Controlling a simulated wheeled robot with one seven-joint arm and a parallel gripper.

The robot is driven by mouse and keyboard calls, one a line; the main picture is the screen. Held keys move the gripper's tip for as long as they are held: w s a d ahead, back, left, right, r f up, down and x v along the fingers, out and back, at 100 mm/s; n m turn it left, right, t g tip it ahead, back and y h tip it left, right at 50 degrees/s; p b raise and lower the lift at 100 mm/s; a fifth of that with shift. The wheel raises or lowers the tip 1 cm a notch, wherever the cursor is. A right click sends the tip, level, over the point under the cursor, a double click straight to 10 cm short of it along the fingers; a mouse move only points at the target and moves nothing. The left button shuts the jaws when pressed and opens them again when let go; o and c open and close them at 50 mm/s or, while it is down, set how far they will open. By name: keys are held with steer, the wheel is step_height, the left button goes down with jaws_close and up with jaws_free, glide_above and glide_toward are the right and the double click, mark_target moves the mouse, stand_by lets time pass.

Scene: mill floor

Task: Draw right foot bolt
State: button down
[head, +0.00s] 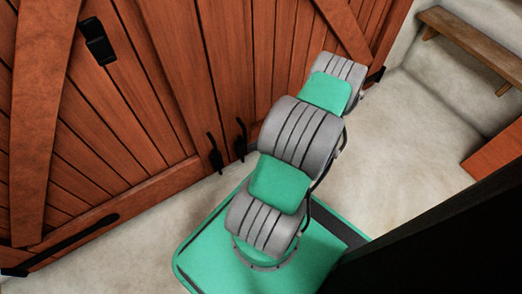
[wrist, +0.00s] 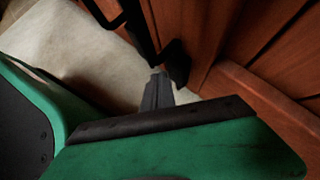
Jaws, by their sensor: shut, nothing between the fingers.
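Two black foot bolts stand side by side low on the wooden doors in the head view: the right foot bolt (head: 240,140) and the left foot bolt (head: 215,155). Both have upright handles. My gripper (wrist: 157,78) shows in the wrist view with its fingers shut and nothing between them. Its tips are close to black bolt hardware (wrist: 176,66) at the foot of a door; I cannot tell whether they touch or which bolt this is. In the head view my arm hides the gripper.
The plank doors (head: 150,80) fill the left and middle, with a black latch (head: 98,41) high on the left leaf and a black strap hinge (head: 75,238) low on it. A wooden bench (head: 470,45) stands at the right wall. Pale floor (head: 415,130) lies open right of my arm.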

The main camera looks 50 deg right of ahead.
steer(key=shift+w+a+r, duration=0.15)
steer(key=shift+r, duration=0.35)
step_height(320, 180, up, 6)
steer(key=p, duration=0.6)
steer(key=shift+f, duration=0.2)
step_height(320, 180, down, 4)
steer(key=s+b, duration=0.1)
steer(key=b, duration=0.2)
steer(key=p+v, duration=0.4)
steer(key=v, duration=0.6)
steer(key=shift+s+d+p, duration=0.25)
steer(key=shift+d+p, duration=0.05)
steer(key=shift+d, duration=0.15)
